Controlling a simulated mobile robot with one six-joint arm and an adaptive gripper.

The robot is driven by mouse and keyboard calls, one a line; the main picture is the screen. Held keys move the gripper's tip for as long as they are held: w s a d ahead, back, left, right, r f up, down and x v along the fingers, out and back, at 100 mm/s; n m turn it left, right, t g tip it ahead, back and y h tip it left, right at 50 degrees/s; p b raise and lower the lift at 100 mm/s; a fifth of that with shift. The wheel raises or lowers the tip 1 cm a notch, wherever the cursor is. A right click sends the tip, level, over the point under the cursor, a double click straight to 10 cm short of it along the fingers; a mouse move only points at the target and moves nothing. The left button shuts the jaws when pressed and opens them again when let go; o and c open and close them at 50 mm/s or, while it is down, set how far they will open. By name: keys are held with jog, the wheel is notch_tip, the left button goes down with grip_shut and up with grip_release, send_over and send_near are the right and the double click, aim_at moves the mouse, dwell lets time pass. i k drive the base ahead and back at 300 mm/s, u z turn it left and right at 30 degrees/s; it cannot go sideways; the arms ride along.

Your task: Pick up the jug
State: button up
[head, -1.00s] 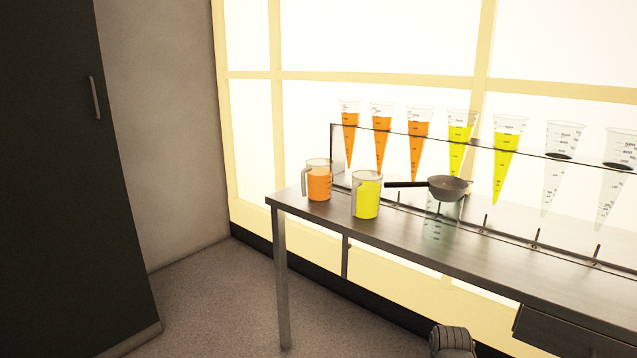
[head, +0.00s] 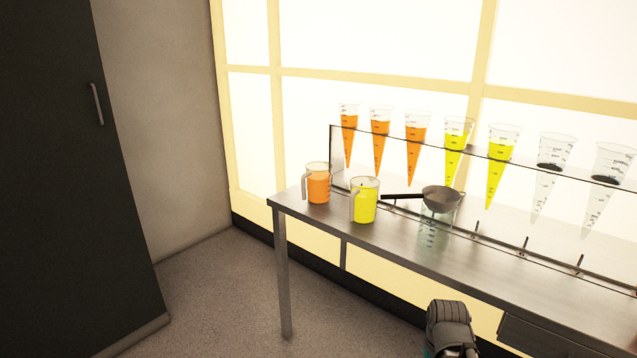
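Two jugs with handles on their left sides stand upright near the left end of the metal table (head: 330,215). One jug (head: 318,188) holds orange juice, and the other jug (head: 365,204) holds yellow juice and stands to its right, closer to the front edge. A dark part of my arm shows at the bottom of the head view, in front of the table. Its fingers are not visible, and nothing is seen touching either jug.
A dark-handled strainer (head: 441,199) rests on a clear container (head: 433,230) right of the yellow jug. A rack (head: 520,158) behind holds several cone-shaped vessels, some orange, some yellow, some with dark contents. A dark cabinet (head: 75,180) stands left; the floor between is clear.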

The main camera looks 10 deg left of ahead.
aim_at(317, 177)
jog(key=k, duration=0.65)
jog(key=u, duration=0.2)
jog(key=i, duration=1.3)
jog(key=u, duration=0.6)
